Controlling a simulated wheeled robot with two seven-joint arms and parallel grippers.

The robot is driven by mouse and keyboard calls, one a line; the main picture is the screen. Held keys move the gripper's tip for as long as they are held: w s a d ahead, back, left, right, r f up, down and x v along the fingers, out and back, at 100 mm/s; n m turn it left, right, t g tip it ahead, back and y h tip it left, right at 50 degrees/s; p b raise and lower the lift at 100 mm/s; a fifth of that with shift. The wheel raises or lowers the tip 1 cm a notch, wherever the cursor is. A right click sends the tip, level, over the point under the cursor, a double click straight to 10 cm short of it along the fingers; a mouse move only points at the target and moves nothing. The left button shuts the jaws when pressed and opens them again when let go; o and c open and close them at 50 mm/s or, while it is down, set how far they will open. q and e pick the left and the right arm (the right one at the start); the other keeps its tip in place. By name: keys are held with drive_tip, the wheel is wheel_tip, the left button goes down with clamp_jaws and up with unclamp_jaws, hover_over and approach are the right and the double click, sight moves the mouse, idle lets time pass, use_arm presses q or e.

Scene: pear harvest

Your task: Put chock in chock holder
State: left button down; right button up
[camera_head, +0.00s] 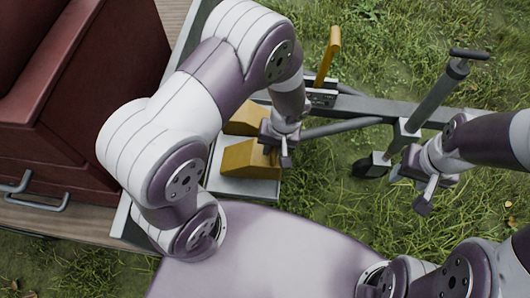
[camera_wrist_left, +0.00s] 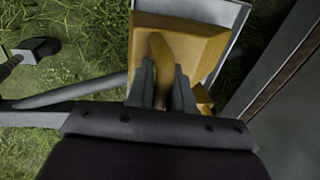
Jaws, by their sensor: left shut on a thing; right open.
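Two yellow wedge chocks sit close together at the grey metal chock holder (camera_head: 243,187). My left gripper (camera_head: 281,152) is at the right end of the nearer chock (camera_head: 248,160). In the left wrist view, the left gripper (camera_wrist_left: 161,90) is shut on the curved handle of a chock (camera_wrist_left: 190,42). That chock lies over the holder's pale edge (camera_wrist_left: 239,35); whether it rests fully on the holder is unclear. The farther chock (camera_head: 245,119) is partly hidden by my left arm. My right gripper (camera_head: 424,182) is open and empty, well to the right.
A grey trailer drawbar (camera_head: 385,105) runs right from the trailer, with a yellow lever (camera_head: 328,55) and a jack post (camera_head: 435,95). A dark red box (camera_head: 75,115) stands on the wooden trailer bed at left. Grass surrounds the drawbar.

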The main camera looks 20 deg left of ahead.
sight(250, 154)
use_arm(q)
drive_tip(key=shift+w+a+f, duration=0.15)
drive_tip(key=shift+a+f, duration=0.45)
drive_tip(key=shift+a, duration=0.35)
drive_tip(key=shift+a+f, duration=0.15)
drive_tip(key=shift+f, duration=0.1)
wheel_tip(250, 154, down, 4)
drive_tip(key=shift+r+b, duration=0.15)
drive_tip(key=shift+b, duration=0.65)
drive_tip(key=c, duration=1)
unclamp_jaws()
